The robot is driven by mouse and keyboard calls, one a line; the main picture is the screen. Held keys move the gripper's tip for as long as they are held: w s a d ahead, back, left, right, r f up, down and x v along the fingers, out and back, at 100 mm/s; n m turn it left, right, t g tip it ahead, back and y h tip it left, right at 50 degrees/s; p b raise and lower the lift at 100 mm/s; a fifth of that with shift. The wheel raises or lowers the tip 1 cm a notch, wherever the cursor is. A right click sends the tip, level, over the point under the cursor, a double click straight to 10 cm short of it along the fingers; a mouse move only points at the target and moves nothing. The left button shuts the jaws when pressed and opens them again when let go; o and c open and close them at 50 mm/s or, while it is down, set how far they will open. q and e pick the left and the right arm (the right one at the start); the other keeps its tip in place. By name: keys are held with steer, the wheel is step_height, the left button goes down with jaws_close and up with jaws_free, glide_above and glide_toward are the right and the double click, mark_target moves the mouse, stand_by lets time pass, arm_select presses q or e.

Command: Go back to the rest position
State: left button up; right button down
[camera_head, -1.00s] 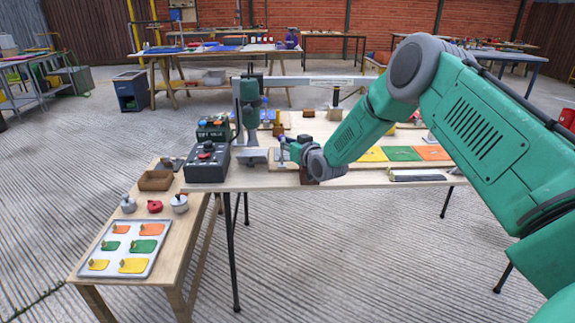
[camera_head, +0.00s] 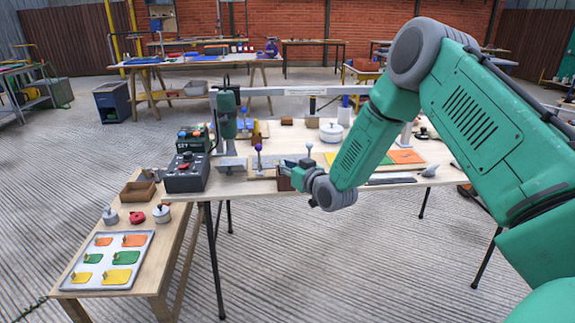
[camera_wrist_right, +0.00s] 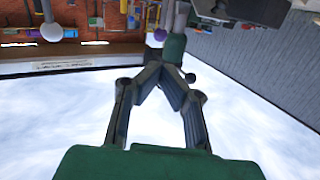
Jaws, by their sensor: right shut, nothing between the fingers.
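My right arm, green and grey, comes in from the right of the head view, with its forearm slanting down to the left. My right gripper (camera_head: 288,166) is small and partly hidden behind the grey wrist, near the front edge of the wooden worktable (camera_head: 235,186). In the right wrist view the two dark fingers converge at their tips (camera_wrist_right: 164,66), with nothing between them. A green part of the bench machine (camera_wrist_right: 175,46) shows just beyond the tips. My left gripper is not in view.
A green drill-like machine (camera_head: 227,115) and a dark control box (camera_head: 187,172) stand left of the gripper. A low side table (camera_head: 170,245) holds a tray (camera_head: 75,277) with coloured pieces. A white pot (camera_head: 331,132) stands farther back. Open floor lies in front.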

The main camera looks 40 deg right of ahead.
steer(key=shift+s+f, duration=0.2)
steer(key=shift+s, duration=0.05)
steer(key=shift+s, duration=0.1)
stand_by(0.3)
steer(key=s+a+f+g+y, duration=0.2)
steer(key=s+a+f+g, duration=0.5)
steer(key=s+a+f, duration=0.85)
steer(key=s+f+g, duration=0.3)
steer(key=s, duration=0.6)
steer(key=s+a+f+n+g, duration=0.1)
steer(key=s+f+g, duration=0.1)
steer(key=s, duration=0.7)
steer(key=s+a+f+g+h, duration=0.1)
steer(key=s+f+g, duration=0.2)
steer(key=s, duration=0.7)
steer(key=shift+a+f+n+g, duration=0.15)
steer(key=shift+f+n+g, duration=0.2)
steer(key=shift+g, duration=0.25)
